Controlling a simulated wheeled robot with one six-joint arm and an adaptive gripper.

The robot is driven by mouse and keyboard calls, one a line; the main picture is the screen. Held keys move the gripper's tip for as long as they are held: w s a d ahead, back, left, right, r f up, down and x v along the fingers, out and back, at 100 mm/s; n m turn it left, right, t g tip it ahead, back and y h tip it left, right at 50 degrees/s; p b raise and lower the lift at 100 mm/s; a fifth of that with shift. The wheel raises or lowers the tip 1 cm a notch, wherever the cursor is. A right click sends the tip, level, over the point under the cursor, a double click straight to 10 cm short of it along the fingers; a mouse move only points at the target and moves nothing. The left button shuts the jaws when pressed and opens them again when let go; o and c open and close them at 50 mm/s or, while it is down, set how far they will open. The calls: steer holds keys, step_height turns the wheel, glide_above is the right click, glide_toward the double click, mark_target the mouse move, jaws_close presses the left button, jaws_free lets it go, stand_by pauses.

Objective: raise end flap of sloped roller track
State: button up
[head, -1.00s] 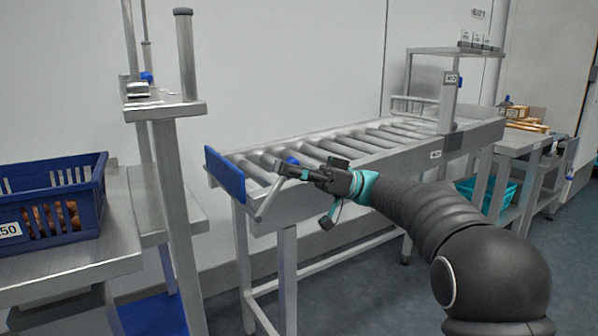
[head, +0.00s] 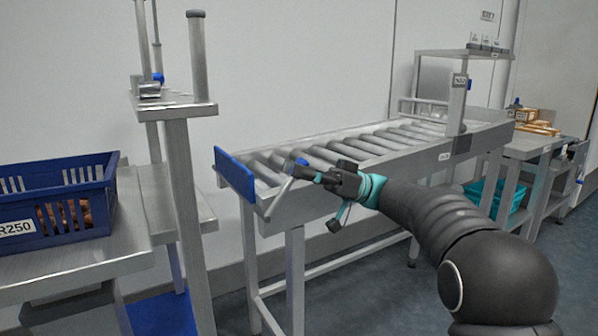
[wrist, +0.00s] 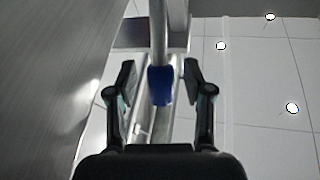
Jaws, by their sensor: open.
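The sloped roller track (head: 400,160) runs across the middle of the head view. Its blue end flap (head: 234,173) stands across the near left end. A thin grey lever (head: 279,197) rises at a slant beside the flap, with a blue knob (head: 302,162) at its top. My gripper (head: 310,171) is open at this knob. In the wrist view, my gripper (wrist: 160,76) has one finger on each side of the blue knob (wrist: 160,88), with gaps showing on both sides. The grey lever rod (wrist: 158,35) extends beyond it.
A blue crate (head: 60,222) of dates sits on a steel table (head: 75,262) at the left. A steel post stand (head: 180,180) rises between it and the track. A side table (head: 530,148) with boxes stands at the right. Open floor lies in front of the track.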

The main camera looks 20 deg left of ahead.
step_height(320, 180, up, 10)
steer(key=shift+f, duration=0.1)
stand_by(0.4)
steer(key=shift+s+d+m+t+p, duration=0.25)
steer(key=shift+s+m+t, duration=0.25)
steer(key=shift+m+t, duration=0.45)
steer(key=s+d+f+m+t+h+p, duration=0.2)
steer(key=s+d+f+m+t+h, duration=0.3)
steer(key=d, duration=0.7)
steer(key=s+d+f+m+t+h+p, duration=0.3)
steer(key=s+d+f+m+t+h, duration=0.3)
steer(key=s+d+f+m, duration=0.3)
steer(key=s+d+f+m+t+h+p, duration=0.2)
steer(key=s+d+f+m+t+h, duration=0.3)
steer(key=d, duration=1)
steer(key=s+f+m+h, duration=0.2)
steer(key=s+f, duration=0.2)
steer(key=f, duration=0.2)
steer(key=shift+s+p, duration=0.25)
steer(key=shift+p, duration=0.1)
steer(key=shift+d+t, duration=0.1)
steer(key=shift+t, duration=0.15)
steer(key=shift+c, duration=0.9)
